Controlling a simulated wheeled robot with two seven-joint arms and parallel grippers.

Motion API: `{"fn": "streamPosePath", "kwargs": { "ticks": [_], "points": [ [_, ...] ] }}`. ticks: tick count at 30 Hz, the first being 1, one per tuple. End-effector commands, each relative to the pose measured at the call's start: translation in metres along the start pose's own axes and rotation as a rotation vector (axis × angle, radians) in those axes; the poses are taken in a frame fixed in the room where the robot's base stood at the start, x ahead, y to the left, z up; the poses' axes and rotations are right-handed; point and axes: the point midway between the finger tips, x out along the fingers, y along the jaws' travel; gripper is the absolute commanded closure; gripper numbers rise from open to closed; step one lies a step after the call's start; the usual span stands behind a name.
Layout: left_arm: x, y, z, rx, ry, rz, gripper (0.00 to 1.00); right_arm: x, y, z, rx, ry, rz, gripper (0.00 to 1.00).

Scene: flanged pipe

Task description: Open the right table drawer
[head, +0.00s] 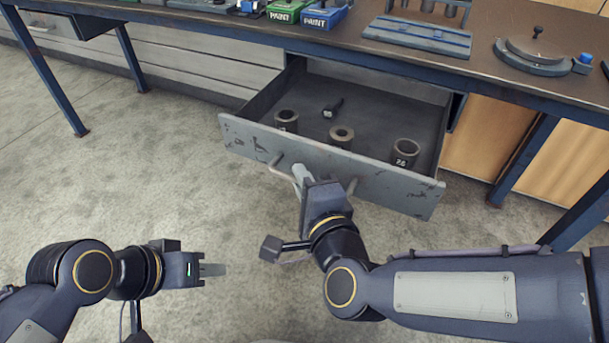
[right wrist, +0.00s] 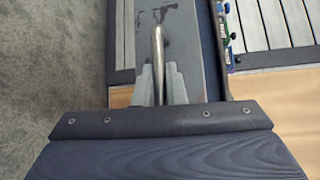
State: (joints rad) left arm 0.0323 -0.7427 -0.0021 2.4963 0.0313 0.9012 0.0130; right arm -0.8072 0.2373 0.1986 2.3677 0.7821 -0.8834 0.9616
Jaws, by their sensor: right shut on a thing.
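The right table drawer (head: 385,123) is pulled out from under the table in the head view, its inside showing. Its grey front panel (head: 400,188) carries a bar handle (head: 281,168), which also shows in the right wrist view (right wrist: 157,45). My right gripper (head: 301,178) is at the drawer front, its fingers closed around the handle; the fingers also show in the right wrist view (right wrist: 160,82). My left gripper (head: 212,269) hangs over the floor at lower left, empty and away from the drawer; the gap between its fingers cannot be made out.
Several metal sockets (head: 405,153) and a small dark tool (head: 333,107) lie in the drawer. The tabletop (head: 390,56) holds paint boxes (head: 325,15), a blue-grey plate (head: 418,36) and a round fixture (head: 536,56). Table legs (head: 522,160) stand at right. Floor at left is clear.

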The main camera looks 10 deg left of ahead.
Motion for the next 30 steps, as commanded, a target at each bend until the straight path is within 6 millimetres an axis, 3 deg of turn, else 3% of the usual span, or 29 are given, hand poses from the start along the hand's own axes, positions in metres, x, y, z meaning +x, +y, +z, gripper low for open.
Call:
{"fn": "streamPosePath", "kwargs": {
  "ticks": [5,6,11,21,30],
  "points": [
    [0.0,0.0,0.0,0.0,0.0,0.0,0.64,0.0,0.001,0.0,0.0,0.001,0.002,1.0],
    [0.0,0.0,0.0,0.0,0.0,0.0,0.64,0.0,0.001,0.0,0.0,0.001,0.002,0.88],
    [0.0,0.0,0.0,0.0,0.0,0.0,0.64,0.0,0.001,0.0,0.0,0.001,0.002,0.68],
    [-0.002,0.001,-0.001,0.0,0.0,0.0,0.64,-0.004,-0.001,0.0,0.0,-0.001,0.001,0.68],
    [-0.015,0.007,-0.007,0.0,0.0,0.0,0.64,-0.052,-0.003,0.001,-0.001,-0.003,-0.001,0.68]
  ]
}}
